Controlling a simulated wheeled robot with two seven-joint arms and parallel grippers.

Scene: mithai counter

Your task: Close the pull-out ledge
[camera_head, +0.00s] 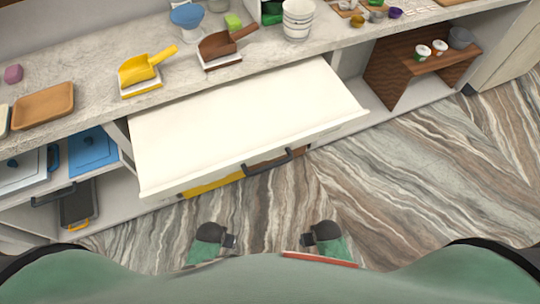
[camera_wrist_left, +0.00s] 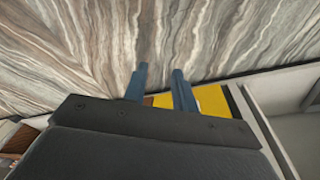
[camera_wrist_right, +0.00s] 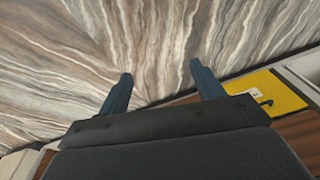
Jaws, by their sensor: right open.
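The white pull-out ledge (camera_head: 240,120) extends far out from under the counter, with its flat top bare. A dark bar handle (camera_head: 268,161) is on its front. My left gripper (camera_wrist_left: 160,69) shows in the left wrist view with its two blue fingers apart and nothing between them. My right gripper (camera_wrist_right: 161,69) shows in the right wrist view with its fingers wider apart and empty. Both wrist views look toward the floor, with a yellow panel beyond the fingers. The fingers of both grippers cannot be made out in the head view, and neither wrist view shows the ledge handle clearly.
The counter (camera_head: 90,75) behind the ledge holds a yellow scoop (camera_head: 140,70), a brown scoop (camera_head: 222,42), a wooden tray (camera_head: 43,104) and white bowls (camera_head: 298,18). A brown shelf (camera_head: 400,70) stands right. Striped floor (camera_head: 400,170) is clear.

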